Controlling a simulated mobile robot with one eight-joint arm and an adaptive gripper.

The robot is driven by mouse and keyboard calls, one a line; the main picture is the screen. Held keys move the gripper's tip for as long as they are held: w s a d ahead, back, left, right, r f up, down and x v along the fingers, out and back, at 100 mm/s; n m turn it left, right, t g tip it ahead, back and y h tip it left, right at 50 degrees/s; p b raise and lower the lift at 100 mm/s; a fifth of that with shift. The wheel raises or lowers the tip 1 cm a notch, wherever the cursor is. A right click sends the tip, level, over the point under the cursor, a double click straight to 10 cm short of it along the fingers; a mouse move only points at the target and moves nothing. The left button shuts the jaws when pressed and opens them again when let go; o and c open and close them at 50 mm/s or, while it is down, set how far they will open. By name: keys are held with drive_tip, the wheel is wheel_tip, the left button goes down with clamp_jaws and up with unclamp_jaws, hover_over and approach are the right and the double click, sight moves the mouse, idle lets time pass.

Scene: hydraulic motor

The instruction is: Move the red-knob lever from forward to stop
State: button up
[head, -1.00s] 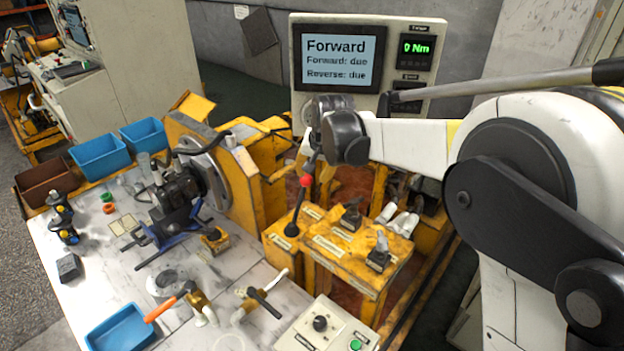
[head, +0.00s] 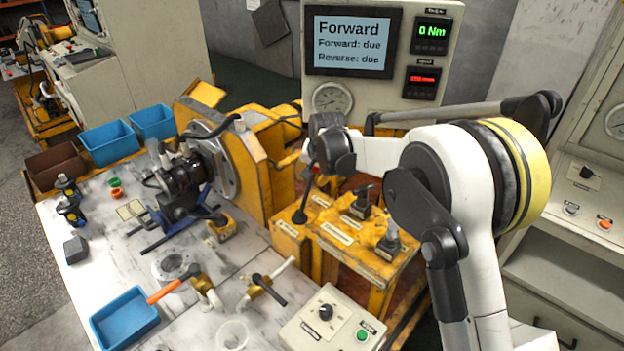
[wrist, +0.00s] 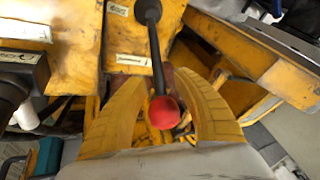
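The red-knob lever (head: 301,212) stands on the yellow control stand, with its black rod leaning slightly right and up toward my gripper. In the wrist view its red knob (wrist: 163,112) sits between the two yellow fingers of my gripper (wrist: 163,78), with a gap visible on each side. The fingers are open. In the head view my arm's dark end largely hides the knob and fingers. The display (head: 348,42) reads "Forward", with "Forward: due" and "Reverse: due" below.
Two other short levers (head: 362,203) (head: 389,240) stand on the yellow stand (head: 345,245), right of the red-knob lever. A control box (head: 330,322) with a black dial and green button is in front. A pump assembly and blue trays (head: 125,318) occupy the bench on the left.

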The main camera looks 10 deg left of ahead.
clamp_jaws()
